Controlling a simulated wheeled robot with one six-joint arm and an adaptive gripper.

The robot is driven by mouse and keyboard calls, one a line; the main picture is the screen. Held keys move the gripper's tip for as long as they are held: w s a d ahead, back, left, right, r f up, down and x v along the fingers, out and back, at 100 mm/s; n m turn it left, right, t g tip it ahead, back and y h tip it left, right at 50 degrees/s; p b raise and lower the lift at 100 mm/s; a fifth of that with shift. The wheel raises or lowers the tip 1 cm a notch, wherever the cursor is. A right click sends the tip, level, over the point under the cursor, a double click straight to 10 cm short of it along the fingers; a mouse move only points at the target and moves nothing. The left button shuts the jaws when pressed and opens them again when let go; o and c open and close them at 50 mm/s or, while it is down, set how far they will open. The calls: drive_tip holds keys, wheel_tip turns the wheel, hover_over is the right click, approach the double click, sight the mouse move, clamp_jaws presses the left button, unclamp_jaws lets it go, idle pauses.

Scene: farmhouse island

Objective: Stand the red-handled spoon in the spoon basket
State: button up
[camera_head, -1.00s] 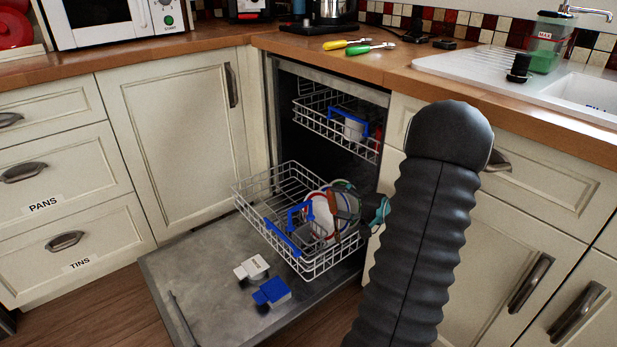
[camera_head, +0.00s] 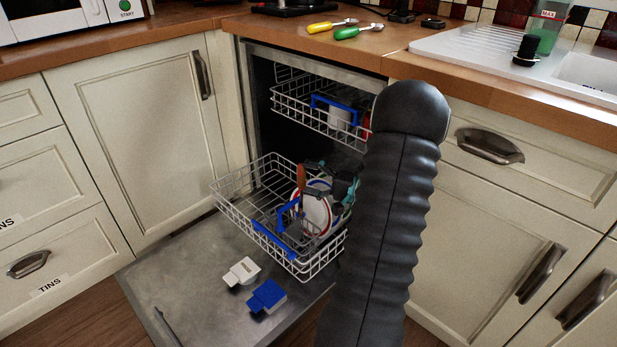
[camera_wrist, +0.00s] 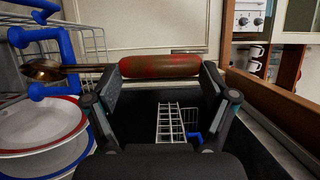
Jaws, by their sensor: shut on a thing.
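The red-handled spoon shows in the wrist view by its worn red handle (camera_wrist: 160,66) and its dark metal bowl (camera_wrist: 42,70). My gripper (camera_wrist: 160,82) is shut on the handle. In the wrist view the bowl lies close to blue bars (camera_wrist: 50,90).
White plates (camera_head: 317,212) with coloured rims stand in the lower wire rack (camera_head: 230,187), close to my gripper. The upper rack (camera_head: 290,102) is above. A white piece (camera_head: 242,271) and a blue piece (camera_head: 267,296) lie on the open door. Yellow and green-handled utensils (camera_head: 345,28) lie on the counter.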

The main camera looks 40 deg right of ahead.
sight(302, 194)
drive_tip(key=shift+s+a+f+b, duration=0.1)
drive_tip(key=shift+f+b, duration=0.05)
drive_tip(key=shift+b, duration=0.55)
wheel_tip(302, 194, down, 12)
drive_tip(key=b, duration=1.1)
drive_tip(key=shift+b, duration=0.3)
drive_tip(key=shift+r, duration=0.2)
drive_tip(key=o, duration=1)
drive_tip(key=shift+r, duration=0.1)
wheel_tip(302, 194, up, 9)
drive_tip(key=p, duration=0.3)
